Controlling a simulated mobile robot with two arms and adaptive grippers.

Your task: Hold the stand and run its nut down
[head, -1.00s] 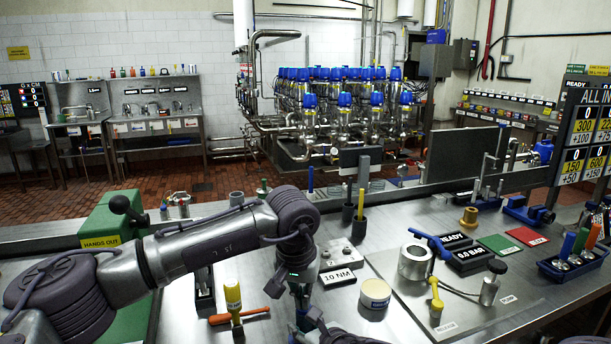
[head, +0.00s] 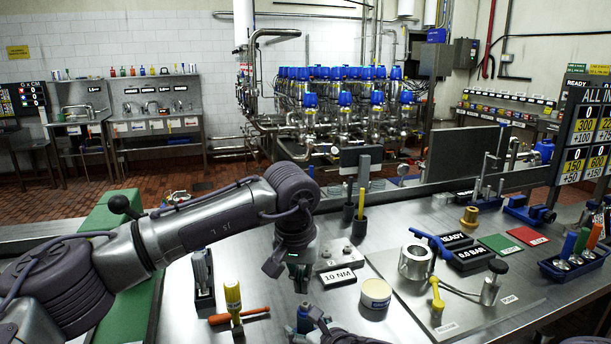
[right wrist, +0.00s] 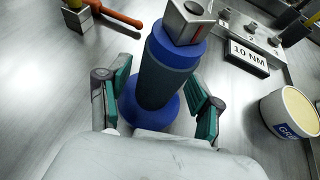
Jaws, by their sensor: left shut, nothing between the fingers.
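The stand (right wrist: 166,72) shows in the right wrist view as a dark cylinder with a blue base and a blue collar. A silver block (right wrist: 190,20) with a small dark round part on top sits over the collar; I cannot tell whether that part is the nut. In the head view the stand's blue part (head: 304,318) shows at the bottom, partly hidden. My right gripper (right wrist: 160,100) is open, with one green-padded finger on each side of the stand. My left gripper (head: 287,274) is shut and empty, above and slightly left of the stand.
A 10 NM plate (head: 338,278) and a cream-topped tub (head: 375,293) stand right of the stand.

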